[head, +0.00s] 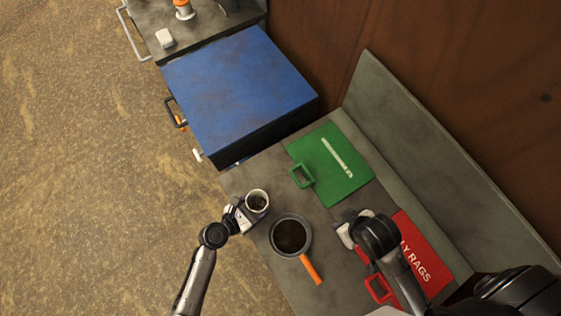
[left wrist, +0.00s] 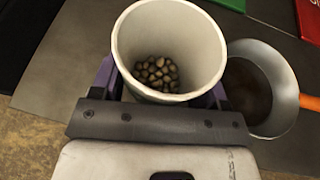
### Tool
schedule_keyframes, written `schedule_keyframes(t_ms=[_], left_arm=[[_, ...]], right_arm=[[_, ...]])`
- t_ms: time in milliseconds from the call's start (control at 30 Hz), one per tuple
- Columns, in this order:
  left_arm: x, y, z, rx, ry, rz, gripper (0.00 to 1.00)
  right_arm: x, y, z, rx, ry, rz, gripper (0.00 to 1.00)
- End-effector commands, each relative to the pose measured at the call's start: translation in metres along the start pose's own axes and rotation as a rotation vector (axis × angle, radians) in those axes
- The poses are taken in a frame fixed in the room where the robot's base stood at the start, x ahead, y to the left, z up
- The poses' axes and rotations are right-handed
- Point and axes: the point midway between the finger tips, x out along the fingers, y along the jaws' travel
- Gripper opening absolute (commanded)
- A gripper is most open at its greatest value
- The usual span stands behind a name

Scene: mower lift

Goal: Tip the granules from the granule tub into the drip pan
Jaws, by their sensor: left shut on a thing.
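The granule tub (head: 257,200) is a small pale cup near the left edge of the grey bench. My left gripper (head: 246,208) is shut on it. In the left wrist view the tub (left wrist: 190,45) stands mouth up between the purple fingers, with brown granules (left wrist: 157,73) at its bottom. The drip pan (head: 290,236) is a round grey pan with an orange handle and a dark inside, just right of the tub. It also shows in the left wrist view (left wrist: 285,75). My right gripper (head: 347,232) is above the bench beyond the pan; its fingers are unclear.
A green case (head: 328,165) lies at the back of the bench. A red case labelled for rags (head: 424,250) lies partly under my right arm. A blue-topped cabinet (head: 238,88) stands beyond the bench. A raised grey back panel (head: 430,150) edges the right.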

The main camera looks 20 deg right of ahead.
Motion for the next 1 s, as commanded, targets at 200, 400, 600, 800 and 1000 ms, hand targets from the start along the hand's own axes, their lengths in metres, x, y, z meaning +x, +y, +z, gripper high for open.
schedule_keyframes(t_ms=[200,400,600,800,1000], left_arm=[[0.001,-0.007,-0.002,0.009,-0.001,-0.019,0.44],[0.001,-0.007,-0.001,0.010,0.000,-0.017,0.44],[0.001,-0.009,0.000,0.046,0.005,-0.003,0.44],[-0.001,-0.014,0.002,0.128,0.013,0.030,0.44],[-0.004,-0.020,0.012,0.219,0.022,0.068,0.44]], right_arm=[[0.002,0.000,0.001,0.000,0.000,0.000,0.43],[0.001,-0.001,0.001,0.002,0.000,-0.002,0.43],[0.002,-0.002,0.000,0.006,0.001,-0.005,0.43],[0.001,-0.003,0.000,0.009,0.002,-0.007,0.43],[-0.006,-0.002,-0.003,0.009,0.001,-0.007,0.43]])
